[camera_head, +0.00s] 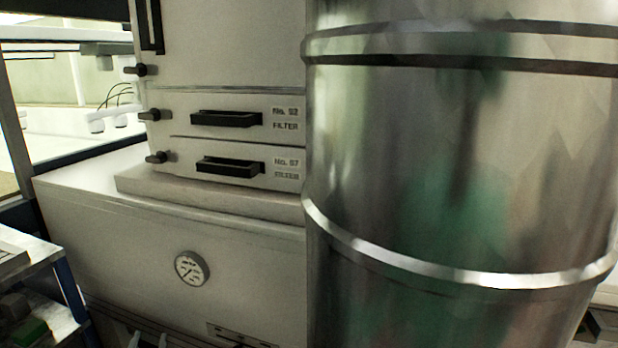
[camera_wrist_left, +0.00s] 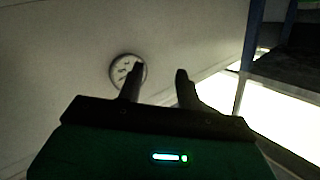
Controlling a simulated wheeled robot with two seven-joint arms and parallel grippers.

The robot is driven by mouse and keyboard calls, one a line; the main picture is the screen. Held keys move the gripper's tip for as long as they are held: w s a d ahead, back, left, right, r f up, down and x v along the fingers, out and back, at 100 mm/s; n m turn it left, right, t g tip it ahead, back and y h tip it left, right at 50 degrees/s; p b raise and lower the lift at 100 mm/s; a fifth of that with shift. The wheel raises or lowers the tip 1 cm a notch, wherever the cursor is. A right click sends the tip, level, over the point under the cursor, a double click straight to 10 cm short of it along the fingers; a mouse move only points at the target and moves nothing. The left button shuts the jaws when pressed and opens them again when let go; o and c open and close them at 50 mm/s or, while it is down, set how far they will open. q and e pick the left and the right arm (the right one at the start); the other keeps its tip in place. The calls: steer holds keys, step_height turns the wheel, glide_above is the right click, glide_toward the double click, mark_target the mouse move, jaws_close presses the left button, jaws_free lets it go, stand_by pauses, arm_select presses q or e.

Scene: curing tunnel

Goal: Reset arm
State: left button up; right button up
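My left gripper (camera_wrist_left: 159,76) shows in the left wrist view with its two dark fingers apart and nothing between them. A round dial gauge (camera_wrist_left: 127,72) on a pale panel is beyond the left finger, partly covered by it. In the head view the gauge (camera_head: 192,269) sits on the front of the pale cabinet (camera_head: 110,240). The tips of my left gripper (camera_head: 150,341) show small at the bottom edge, below the gauge. I cannot make out my right gripper.
A large shiny metal drum (camera_head: 450,170) fills the right side of the head view. Two filter drawers with dark handles, an upper one (camera_head: 226,118) and a lower one (camera_head: 230,167), sit above the cabinet. A shelf rack (camera_head: 40,250) stands at the lower left.

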arm_select(q)
steer(key=s+d+f+m+g+h, duration=0.1)
steer(key=s+d+f+g+h, duration=0.2)
steer(key=s+f, duration=0.5)
steer(key=s+d+f+g, duration=0.3)
steer(key=s+f+g, duration=0.25)
steer(key=s, duration=0.45)
steer(key=s+d+f+m+g+h, duration=0.1)
steer(key=s+d+f+g+h, duration=0.2)
steer(key=s+f, duration=0.5)
step_height(320, 180, down, 30)
steer(key=s+g+y, duration=0.1)
steer(key=s+g, duration=0.2)
steer(key=s+a+f, duration=0.1)
steer(key=s+f, duration=0.8)
steer(key=s+a+f, duration=0.2)
steer(key=s+f, duration=0.7)
steer(key=shift+s+a+f+g, duration=0.15)
steer(key=shift+a+g, duration=0.1)
steer(key=shift+g, duration=0.1)
